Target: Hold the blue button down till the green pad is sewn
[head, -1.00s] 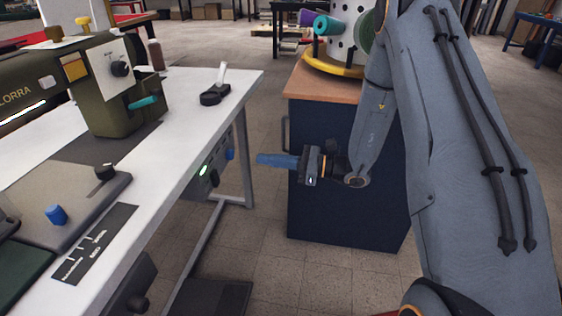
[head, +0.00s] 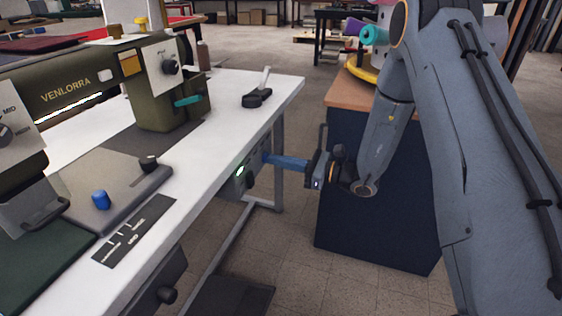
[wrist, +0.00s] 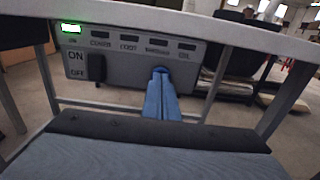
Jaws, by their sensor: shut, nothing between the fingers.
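My gripper (head: 266,158) is shut and empty, its blue fingers pointing left at the grey control box (head: 243,180) under the table edge. In the wrist view the fingertips (wrist: 161,78) sit right in front of a round blue button (wrist: 160,70) on that box, mostly covering it. I cannot tell whether they press it. A green lamp (wrist: 71,28) is lit on the box, above a black ON/OFF switch (wrist: 96,67). A dark green pad (head: 35,265) lies at the lower left, partly cut off. Another blue knob (head: 100,200) stands on the sewing machine's grey plate.
The olive sewing machine (head: 75,85) stands on the white table (head: 215,125), with a black lever-like item (head: 258,98) near its far end. A dark blue cabinet (head: 370,200) with a wooden top stands behind my gripper. Table legs flank the box.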

